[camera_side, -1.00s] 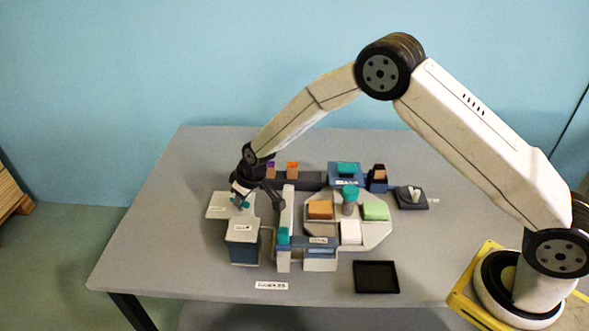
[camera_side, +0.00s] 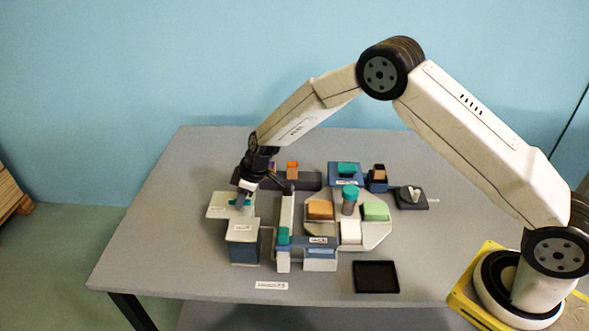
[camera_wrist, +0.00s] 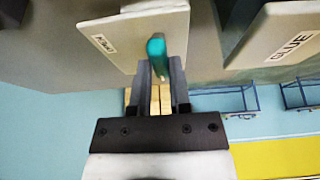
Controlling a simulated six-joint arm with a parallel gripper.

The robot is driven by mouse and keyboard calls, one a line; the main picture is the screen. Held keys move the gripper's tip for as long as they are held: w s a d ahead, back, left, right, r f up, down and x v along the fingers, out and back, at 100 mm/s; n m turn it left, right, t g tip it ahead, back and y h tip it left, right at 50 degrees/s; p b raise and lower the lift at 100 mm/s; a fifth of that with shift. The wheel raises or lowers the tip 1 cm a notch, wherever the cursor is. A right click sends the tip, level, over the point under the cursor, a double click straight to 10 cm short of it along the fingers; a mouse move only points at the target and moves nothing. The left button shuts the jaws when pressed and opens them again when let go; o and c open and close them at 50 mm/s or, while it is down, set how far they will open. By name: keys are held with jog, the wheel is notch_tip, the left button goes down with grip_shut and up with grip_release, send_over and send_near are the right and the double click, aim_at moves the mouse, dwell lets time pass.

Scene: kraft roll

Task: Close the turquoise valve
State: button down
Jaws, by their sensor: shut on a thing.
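The turquoise valve handle (camera_side: 248,202) stands on a light grey plate (camera_side: 216,211) at the left of the table. In the wrist view the handle (camera_wrist: 156,50) is a narrow turquoise bar with rounded ends, standing out from the labelled plate (camera_wrist: 117,60). My gripper (camera_side: 241,203) is down at the plate, its fingers shut on the handle. In the wrist view the two grey fingers (camera_wrist: 161,70) lie on either side of it. In the side view the fingers partly cover the handle.
A grey-topped blue box (camera_side: 243,252) stands just in front of the plate. A rail with a turquoise block (camera_side: 283,237) runs to its right. A tray of coloured blocks (camera_side: 378,233) lies further right. A black tray (camera_side: 376,277) is at the front; the table's left side is clear.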

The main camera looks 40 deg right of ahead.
dwell(0.4)
jog(key=c, duration=0.6)
grip_release()
jog(key=shift+o, duration=0.2)
jog(key=v, duration=0.7)
jog(key=shift+r, duration=0.4)
jog(key=shift+d, duration=0.15)
